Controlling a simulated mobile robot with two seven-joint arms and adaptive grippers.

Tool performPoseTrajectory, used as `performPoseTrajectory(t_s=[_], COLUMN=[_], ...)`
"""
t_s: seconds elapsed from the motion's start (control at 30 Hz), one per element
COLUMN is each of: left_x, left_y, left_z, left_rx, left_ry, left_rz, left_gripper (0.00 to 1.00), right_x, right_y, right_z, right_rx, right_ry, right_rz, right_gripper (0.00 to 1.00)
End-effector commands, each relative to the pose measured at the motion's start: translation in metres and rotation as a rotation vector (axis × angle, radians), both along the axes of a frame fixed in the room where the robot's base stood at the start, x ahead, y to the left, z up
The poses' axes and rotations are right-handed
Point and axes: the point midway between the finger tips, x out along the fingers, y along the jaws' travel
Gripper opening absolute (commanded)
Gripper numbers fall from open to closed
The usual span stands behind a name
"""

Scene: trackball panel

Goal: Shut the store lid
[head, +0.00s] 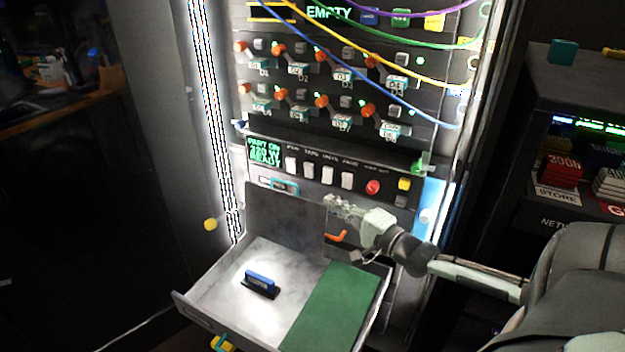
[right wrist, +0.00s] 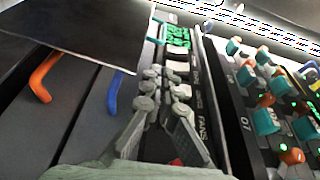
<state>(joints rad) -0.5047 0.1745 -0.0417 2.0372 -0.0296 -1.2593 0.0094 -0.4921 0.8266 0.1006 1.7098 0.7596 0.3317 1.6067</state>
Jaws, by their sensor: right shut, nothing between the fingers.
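The store lid, as I take it, is a dark flat panel (head: 283,222) standing raised at the back of the pulled-out drawer (head: 222,272). A teal handle (head: 285,187) sits at its upper edge. In the right wrist view the dark panel (right wrist: 85,32) fills the upper left, with the teal handle (right wrist: 155,30) at its edge. My right gripper (head: 334,203) is shut and empty, just right of the panel's upper right corner and in front of the cabinet. The right wrist view shows its fingers (right wrist: 165,88) apart from the panel. My left gripper is not in view.
The drawer holds a blue-topped block (head: 260,280) and a green mat (head: 325,305). An orange handle (head: 336,236) is below my right gripper. A button row (head: 328,173) and orange-teal levers are above. Cables hang across the upper panel.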

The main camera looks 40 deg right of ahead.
Motion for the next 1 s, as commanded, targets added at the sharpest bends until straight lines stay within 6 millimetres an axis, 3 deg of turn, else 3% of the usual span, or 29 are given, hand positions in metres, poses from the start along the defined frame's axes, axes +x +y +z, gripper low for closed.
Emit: performPoseTrajectory(t_s=[0.17,0.7,1.0], left_x=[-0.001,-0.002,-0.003], left_y=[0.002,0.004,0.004], left_z=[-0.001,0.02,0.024], left_rx=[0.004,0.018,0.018], left_ry=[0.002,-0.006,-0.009], left_rz=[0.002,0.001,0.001], left_gripper=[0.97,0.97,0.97], right_x=[0.009,0.091,0.1], right_y=[0.0,0.005,0.006], right_z=[0.001,0.001,0.0], right_rx=[0.0,0.0,0.0], right_ry=[-0.003,-0.003,0.001], right_rz=[0.0,-0.001,0.0], right_gripper=[0.0,0.0,0.0])
